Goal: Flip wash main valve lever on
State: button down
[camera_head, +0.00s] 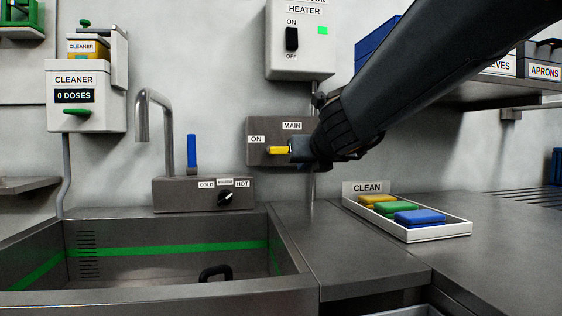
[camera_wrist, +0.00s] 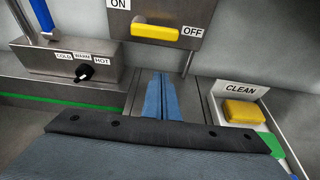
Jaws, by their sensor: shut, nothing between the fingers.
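The yellow main valve lever (camera_head: 278,150) sits on a grey wall plate (camera_head: 258,158) marked MAIN and ON. In the head view my gripper (camera_head: 294,150) covers its right part. In the wrist view the lever (camera_wrist: 155,30) lies nearly level, with the ON label above its left end and the OFF label beside its right end. My gripper's blue fingers (camera_wrist: 162,76) are together and empty, and appear just below the lever. I cannot tell whether they touch it.
A sink (camera_head: 170,275) and a tap (camera_head: 142,118) are at left, with a temperature knob box (camera_head: 175,196). A white CLEAN tray (camera_head: 440,233) with coloured sponges stands on the counter at right. A heater box (camera_head: 304,60) hangs above the plate.

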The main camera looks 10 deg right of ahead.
aim_at(286, 151)
jog(key=shift+a, duration=0.1)
jog(key=b+x, duration=0.4)
jog(key=x, duration=0.5)
jog(key=shift+w+r+p, duration=0.2)
jog(key=shift+r+p, duration=0.7)
jog(key=shift+p, duration=0.2)
jog(key=shift+w+r+p, duration=0.25)
jog(key=shift+r+p, duration=0.65)
jog(key=shift+p, duration=0.2)
jog(key=shift+a, duration=0.1)
